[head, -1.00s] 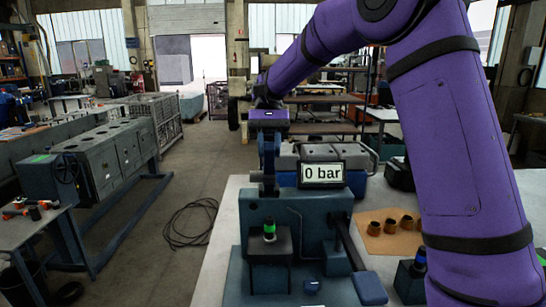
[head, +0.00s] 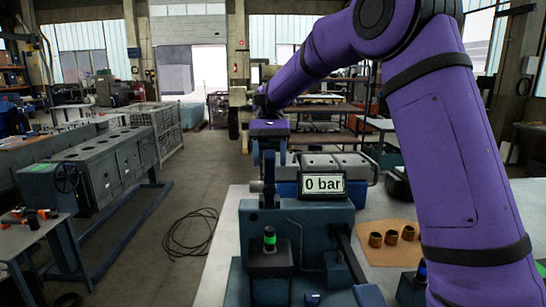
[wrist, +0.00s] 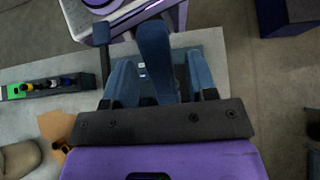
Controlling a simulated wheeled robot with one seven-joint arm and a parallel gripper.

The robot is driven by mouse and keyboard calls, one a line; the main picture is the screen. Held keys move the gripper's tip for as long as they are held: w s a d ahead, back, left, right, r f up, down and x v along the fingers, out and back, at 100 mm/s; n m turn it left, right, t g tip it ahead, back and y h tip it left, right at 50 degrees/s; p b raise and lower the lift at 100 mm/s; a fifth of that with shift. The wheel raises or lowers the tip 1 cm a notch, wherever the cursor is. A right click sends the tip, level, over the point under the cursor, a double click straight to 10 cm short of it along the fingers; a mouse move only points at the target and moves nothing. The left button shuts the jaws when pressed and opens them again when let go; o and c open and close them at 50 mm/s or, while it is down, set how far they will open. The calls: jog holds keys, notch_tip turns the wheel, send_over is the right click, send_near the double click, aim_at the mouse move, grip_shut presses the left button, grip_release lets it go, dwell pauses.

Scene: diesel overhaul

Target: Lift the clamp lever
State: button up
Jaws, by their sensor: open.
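My gripper (wrist: 160,85) is open, with one blue finger at each side in the wrist view. A blue bar (wrist: 154,50) stands between the fingers, close to the camera, and looks like the clamp lever. I cannot tell whether either finger touches it. In the head view my gripper (head: 268,165) points down above the back of the blue-green test bench (head: 325,218). There the fingers and the bar overlap, so the lever is hard to make out. The display (head: 322,185) reads 0 bar. A green-banded injector (head: 269,239) stands upright on the bench front.
A second handle with a blue pad (head: 369,296) sticks out at the bench's right front. Brass rings (head: 391,237) lie on a tan mat to the right. A dark rack (wrist: 50,88) holds several small parts. A cable (head: 190,232) is coiled on the floor at left.

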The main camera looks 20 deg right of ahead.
aim_at(270, 152)
jog(key=shift+d+r, duration=0.1)
jog(key=shift+r, duration=1.15)
jog(key=shift+s+r, duration=0.1)
jog(key=shift+r, duration=0.45)
jog(key=s+r, duration=0.1)
jog(key=s, duration=1.5)
jog(key=shift+d+r, duration=0.15)
jog(key=shift+d, duration=0.15)
jog(key=shift+w, duration=0.1)
jog(key=shift+c, duration=0.2)
